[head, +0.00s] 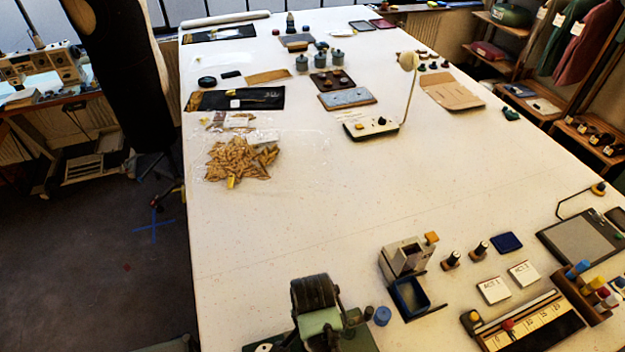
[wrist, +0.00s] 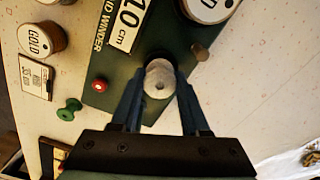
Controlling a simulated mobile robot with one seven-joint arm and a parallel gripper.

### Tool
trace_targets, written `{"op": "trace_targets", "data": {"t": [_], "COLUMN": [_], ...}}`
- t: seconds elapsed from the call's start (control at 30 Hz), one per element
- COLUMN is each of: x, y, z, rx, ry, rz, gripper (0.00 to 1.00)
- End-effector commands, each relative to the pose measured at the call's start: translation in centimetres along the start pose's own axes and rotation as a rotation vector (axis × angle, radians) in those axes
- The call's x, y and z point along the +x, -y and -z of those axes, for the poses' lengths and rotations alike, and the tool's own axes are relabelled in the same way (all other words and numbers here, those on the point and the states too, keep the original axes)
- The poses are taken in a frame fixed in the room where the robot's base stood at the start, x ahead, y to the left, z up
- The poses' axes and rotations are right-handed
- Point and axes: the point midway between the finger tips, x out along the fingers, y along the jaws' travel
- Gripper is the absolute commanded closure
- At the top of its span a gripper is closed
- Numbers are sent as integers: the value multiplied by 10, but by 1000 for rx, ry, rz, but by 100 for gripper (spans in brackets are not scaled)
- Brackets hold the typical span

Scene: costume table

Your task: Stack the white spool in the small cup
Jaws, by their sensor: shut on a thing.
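In the wrist view my gripper (wrist: 160,80) is shut on a rounded, whitish thing, which I take to be the white spool (wrist: 159,84). One dark finger is on each side of it. It is over the dark green base of a winder (wrist: 105,92), seen from above, and I cannot tell its height over that base. I cannot make out the small cup for certain in either view.
In the wrist view, a GOLD-labelled spool (wrist: 42,39), a small green spool (wrist: 69,109) and a red button (wrist: 99,85) are to the left.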

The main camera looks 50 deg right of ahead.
Motion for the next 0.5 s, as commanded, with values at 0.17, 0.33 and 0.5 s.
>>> {"op": "trace_targets", "data": {"t": [0.17, 0.33, 0.5], "x": [6, 6, 12], "y": [0, 0, 0], "z": [0, 0, 0], "rx": [0, 0, -1], "ry": [0, 0, 0], "rz": [1, 1, 1], "gripper": [100, 100, 100]}}
